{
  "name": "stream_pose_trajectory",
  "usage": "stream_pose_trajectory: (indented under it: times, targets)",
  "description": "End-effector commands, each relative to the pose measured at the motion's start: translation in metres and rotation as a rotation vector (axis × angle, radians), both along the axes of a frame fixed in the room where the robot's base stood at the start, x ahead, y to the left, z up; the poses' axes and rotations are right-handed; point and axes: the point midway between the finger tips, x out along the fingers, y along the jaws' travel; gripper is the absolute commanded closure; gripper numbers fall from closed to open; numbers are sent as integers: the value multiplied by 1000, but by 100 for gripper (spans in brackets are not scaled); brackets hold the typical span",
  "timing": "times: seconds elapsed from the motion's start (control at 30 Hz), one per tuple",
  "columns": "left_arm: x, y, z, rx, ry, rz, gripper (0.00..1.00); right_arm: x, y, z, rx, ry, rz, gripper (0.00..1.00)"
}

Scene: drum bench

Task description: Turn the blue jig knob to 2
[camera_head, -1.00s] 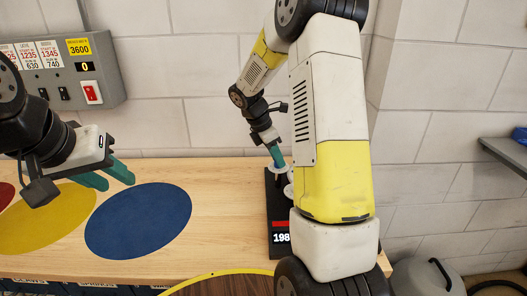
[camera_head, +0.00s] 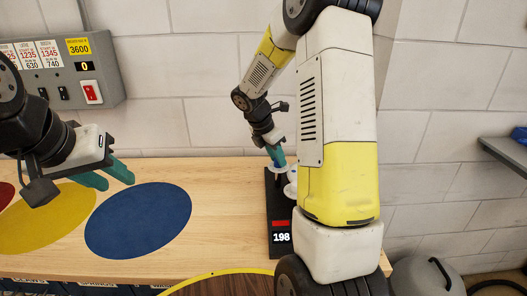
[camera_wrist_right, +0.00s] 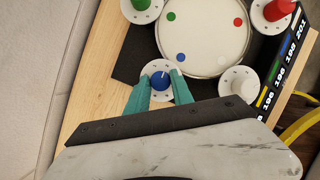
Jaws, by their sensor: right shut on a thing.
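The blue jig knob (camera_wrist_right: 160,80) sits on a white round dial with small dark marks, in the right wrist view. A white pointer line shows on its top. My right gripper (camera_wrist_right: 159,86) is shut on the knob, one teal finger on each side. In the head view my right gripper (camera_head: 277,157) reaches down to the jig (camera_head: 277,215) at the back of the bench; the knob is mostly hidden there. The jig's display shows 198. My left gripper (camera_head: 112,177) hangs over the bench at the left, its teal fingers apart and empty.
A green knob (camera_wrist_right: 141,4), a red knob (camera_wrist_right: 277,9) and a white knob (camera_wrist_right: 236,85) stand around a round white plate (camera_wrist_right: 205,35) with coloured dots. Blue (camera_head: 138,220) and yellow (camera_head: 45,222) discs lie on the bench. A control box (camera_head: 60,70) is on the wall.

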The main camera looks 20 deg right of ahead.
Motion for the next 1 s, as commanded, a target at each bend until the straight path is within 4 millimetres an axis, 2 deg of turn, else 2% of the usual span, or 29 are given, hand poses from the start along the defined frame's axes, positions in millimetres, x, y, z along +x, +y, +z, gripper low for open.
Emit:
stream_pose_trajectory:
  times: [0.03, 0.1, 0.13, 0.47, 0.57, 0.8, 1.0]
  targets:
    - [0, 0, 0, 0, 0, 0, 64, 0, 0, 0, 1, 1, 0, 68]
    - [0, 0, 0, 0, 0, 0, 64, 0, 0, 0, 1, 1, 0, 54]
    - [0, 0, 0, 0, 0, 0, 64, 0, 0, 0, 1, 1, 0, 51]
    - [0, 0, 0, 0, 0, 0, 64, 0, 1, 2, 0, 0, -1, 51]
    - [0, 0, 0, 0, 0, 0, 64, -1, 4, 11, 0, -2, -1, 51]
    - [0, 0, 0, 0, 0, 0, 64, -4, 20, 50, 0, -3, 0, 51]
    - [0, 0, 0, 0, 0, 0, 64, -6, 28, 69, 0, 0, -1, 51]
